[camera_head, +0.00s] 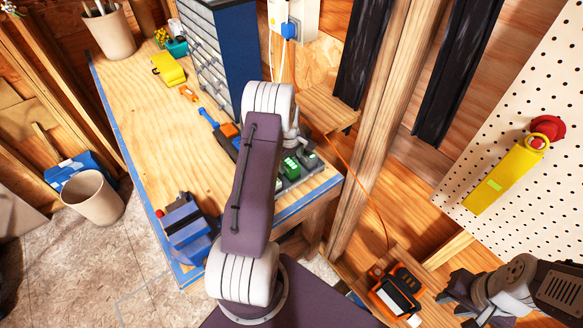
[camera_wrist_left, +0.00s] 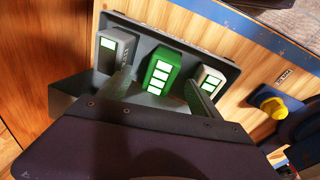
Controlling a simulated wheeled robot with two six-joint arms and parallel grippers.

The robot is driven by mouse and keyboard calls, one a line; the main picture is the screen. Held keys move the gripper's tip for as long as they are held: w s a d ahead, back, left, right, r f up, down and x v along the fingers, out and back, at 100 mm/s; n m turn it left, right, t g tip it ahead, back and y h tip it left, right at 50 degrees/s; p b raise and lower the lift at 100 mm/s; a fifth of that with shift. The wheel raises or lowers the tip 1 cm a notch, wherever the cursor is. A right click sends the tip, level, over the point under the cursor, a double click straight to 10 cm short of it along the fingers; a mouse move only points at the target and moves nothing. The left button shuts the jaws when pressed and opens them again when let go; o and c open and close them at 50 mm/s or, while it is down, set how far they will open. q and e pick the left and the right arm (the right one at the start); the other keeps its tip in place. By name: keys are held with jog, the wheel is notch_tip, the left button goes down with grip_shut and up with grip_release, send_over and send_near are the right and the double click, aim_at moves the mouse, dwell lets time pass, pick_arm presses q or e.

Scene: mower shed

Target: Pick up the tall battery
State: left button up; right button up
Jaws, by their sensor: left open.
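A green battery with several lit bars (camera_wrist_left: 162,72) stands in the middle of a dark grey charger tray (camera_wrist_left: 205,57); it looks the tallest of the three there. In the head view the green battery (camera_head: 291,167) shows on the workbench's near right corner. My left gripper (camera_wrist_left: 160,84) is open, with one finger on each side of the green battery; I cannot tell if they touch it. In the head view my left arm hides that gripper. My right gripper (camera_head: 462,300) is at the lower right, away from the bench; its jaw opening is unclear.
Grey batteries stand either side, one at left (camera_wrist_left: 115,45) and one at right (camera_wrist_left: 208,80), close to my fingers. A blue vise (camera_head: 185,220) sits on the bench's near edge. A blue cabinet (camera_head: 232,60) stands behind. The bench's left middle is clear.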

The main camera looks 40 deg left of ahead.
aim_at(290, 164)
pick_arm(q)
notch_tip(290, 164, down, 3)
jog(key=shift+w+a+f+p, duration=0.1)
jog(key=shift+w+a+p, duration=0.05)
jog(key=shift+p, duration=0.55)
jog(key=shift+a+f, duration=0.1)
jog(key=shift+f, duration=0.05)
jog(key=shift+w, duration=0.1)
jog(key=c, duration=0.6)
grip_shut()
pick_arm(e)
jog(key=shift+s+r, duration=0.25)
jog(key=shift+r, duration=0.95)
